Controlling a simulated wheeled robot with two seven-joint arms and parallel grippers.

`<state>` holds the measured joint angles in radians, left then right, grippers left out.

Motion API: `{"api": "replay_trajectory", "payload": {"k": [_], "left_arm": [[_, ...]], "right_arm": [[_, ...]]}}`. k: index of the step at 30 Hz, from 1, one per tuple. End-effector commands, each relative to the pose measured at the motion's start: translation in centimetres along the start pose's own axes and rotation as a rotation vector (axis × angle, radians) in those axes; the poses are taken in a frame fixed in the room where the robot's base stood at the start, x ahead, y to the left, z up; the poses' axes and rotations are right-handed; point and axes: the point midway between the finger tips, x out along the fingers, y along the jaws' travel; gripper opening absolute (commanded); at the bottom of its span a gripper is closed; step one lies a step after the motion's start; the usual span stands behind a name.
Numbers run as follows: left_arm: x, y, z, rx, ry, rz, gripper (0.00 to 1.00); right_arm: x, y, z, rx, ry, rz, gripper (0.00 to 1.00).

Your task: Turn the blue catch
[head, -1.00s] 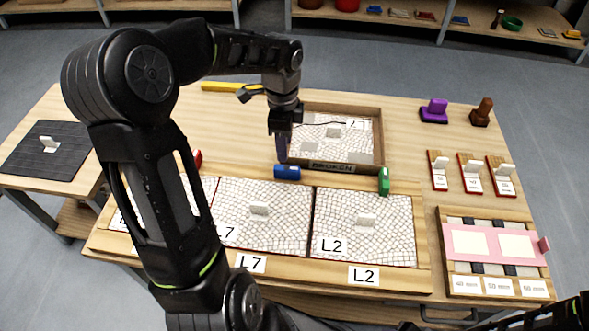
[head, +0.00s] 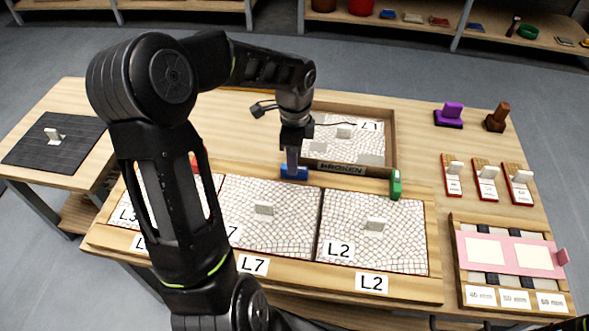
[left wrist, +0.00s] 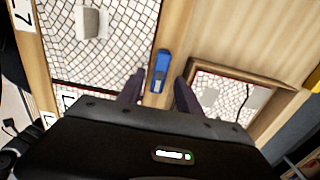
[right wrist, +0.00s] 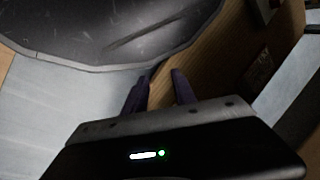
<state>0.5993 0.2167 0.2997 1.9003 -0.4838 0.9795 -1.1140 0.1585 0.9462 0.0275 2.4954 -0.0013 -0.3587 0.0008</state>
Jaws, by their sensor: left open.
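The blue catch (head: 294,173) sits on the wooden rail behind the panels, near the seam of the L7 and L2 panels. It also shows in the left wrist view (left wrist: 161,72). My left gripper (head: 291,166) points down at the catch. Its fingers (left wrist: 160,84) are apart, one on each side of the catch's line; I cannot tell whether they touch it. The L7 panel (head: 250,235) and L2 panel (head: 345,255) lie in the frame, each with a white knob. My right gripper (right wrist: 162,82) is open and empty in the right wrist view.
A green catch (head: 396,184) stands on the rail to the right. Behind the rail is a tray marked BROKEN (head: 345,168) with a panel in it. A red piece (head: 198,160) is partly hidden by my left arm. A pink-barred rack (head: 510,250) stands at the right.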

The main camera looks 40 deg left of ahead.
Motion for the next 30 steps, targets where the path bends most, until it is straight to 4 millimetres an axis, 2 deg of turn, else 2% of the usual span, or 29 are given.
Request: {"api": "replay_trajectory", "payload": {"k": [1, 7, 18, 30], "left_arm": [[1.3, 0.1, 0.0, 0.001, 0.0, 0.003, 0.42], [3.8, 0.1, 0.0, 0.001, 0.0, 0.002, 0.42], [4.4, 0.0, 0.0, 0.001, 0.0, -0.001, 0.42], [4.3, 0.0, 0.0, 0.001, 0.0, 0.0, 0.1]], "right_arm": [[0.5, 0.2, 0.0, 0.0, 0.0, 0.0, 0.33], [1.1, 0.4, 0.0, 0.001, 0.0, 0.0, 0.33], [1.2, 0.5, 0.0, 0.001, 0.0, 0.0, 0.33], [1.2, 0.5, 0.0, 0.001, 0.0, 0.0, 0.33]]}}
